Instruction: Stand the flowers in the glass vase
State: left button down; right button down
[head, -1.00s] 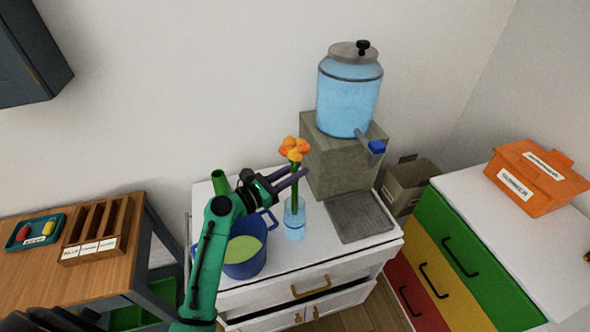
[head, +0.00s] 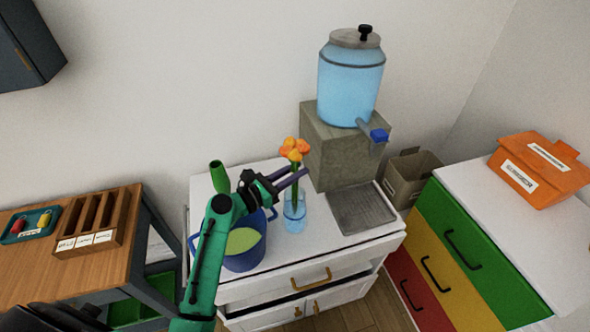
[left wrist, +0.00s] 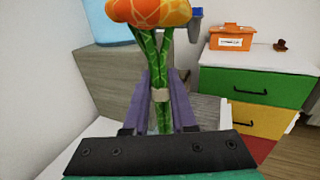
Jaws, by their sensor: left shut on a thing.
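The flowers, orange blossoms (head: 295,149) on green stems, are upright in my left gripper (head: 300,177), which is shut on the stems. In the left wrist view the purple fingers (left wrist: 161,85) close on the stems around a pale band, with the orange blossoms (left wrist: 148,12) above. The blue glass vase (head: 294,213) stands on the white cabinet top just below the fingers. The stems run down to the vase mouth and seem to enter it; how deep I cannot tell. The vase does not show in the left wrist view. My right gripper is not in view.
A blue pot (head: 246,257) with yellow-green contents and a green bottle (head: 219,178) stand left of the vase. Behind it a drink dispenser (head: 349,82) sits on a grey block (head: 340,150). A grey drain tray (head: 362,208) lies to the right.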

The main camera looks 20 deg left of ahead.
pick_arm(q)
jog(key=shift+f, duration=0.45)
jog(key=c, duration=0.6)
grip_release()
jog(key=shift+c, duration=0.2)
jog(key=b+v, duration=0.4)
jog(key=v, duration=1)
jog(key=shift+s+a, duration=0.2)
